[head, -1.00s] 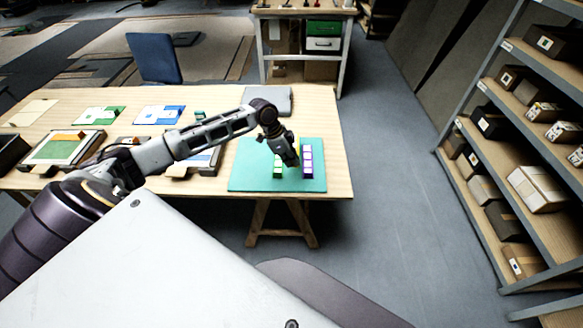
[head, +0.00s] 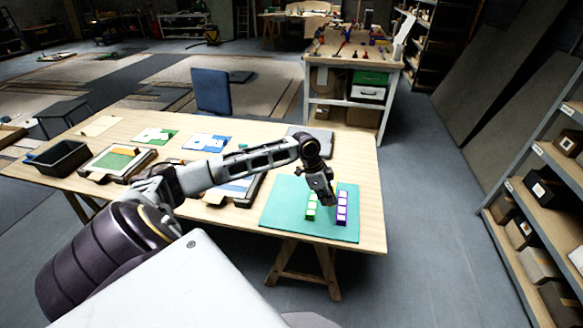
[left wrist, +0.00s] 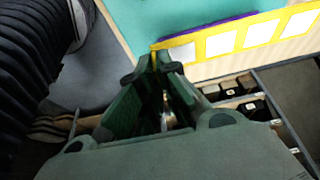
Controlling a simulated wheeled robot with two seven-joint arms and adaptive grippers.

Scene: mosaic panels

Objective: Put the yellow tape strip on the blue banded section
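My left gripper (head: 328,199) is over the teal mat, between a green strip (head: 311,207) and a purple strip (head: 342,208). In the left wrist view, its fingertips (left wrist: 153,62) close on the near end of the yellow tape strip (left wrist: 255,31), which has pale squares. A purple edge (left wrist: 210,28) shows just beyond it. In the head view the yellow strip is mostly hidden by the gripper. A framed panel with a blue part (head: 237,187) lies left of the mat, partly behind my arm. A blue and white card (head: 206,142) lies farther back. My right gripper is not in view.
The teal mat (head: 282,205) lies near the table's right end. A framed green panel (head: 115,160), a black bin (head: 60,158) and a green card (head: 156,136) are to the left. A grey slab (head: 312,142) lies behind the mat. Shelves (head: 545,205) stand at the right.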

